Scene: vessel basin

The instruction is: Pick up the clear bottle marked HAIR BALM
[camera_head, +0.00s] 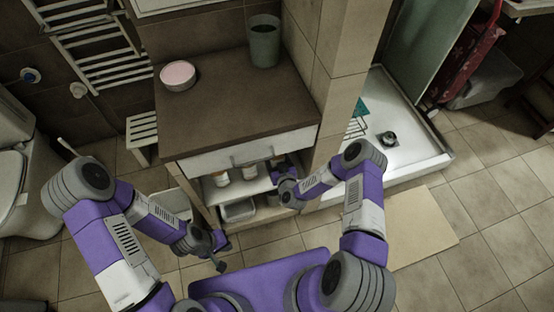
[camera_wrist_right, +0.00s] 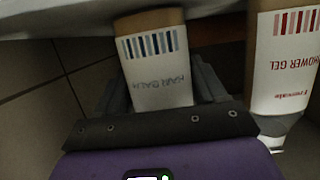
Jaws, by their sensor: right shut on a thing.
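The HAIR BALM bottle (camera_wrist_right: 158,75) has a white label with blue bars and a brownish body. Its label reads upside down in the right wrist view. My right gripper (camera_wrist_right: 165,95) has its dark fingers on both sides of the bottle and is shut on it. In the head view my right gripper (camera_head: 279,172) reaches to the right end of the open shelf under the cabinet top and partly hides the bottle. My left gripper (camera_head: 219,264) hangs low in front of the cabinet, away from the bottles; its jaw opening is too small to tell.
A SHOWER GEL bottle (camera_wrist_right: 285,65) with red bars stands close beside the held bottle. Two white-labelled bottles share the shelf, one at the left (camera_head: 221,178). The drawer (camera_head: 245,153) is above; a grey bin (camera_head: 238,210) is below. A tiled pillar (camera_head: 335,75) stands right.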

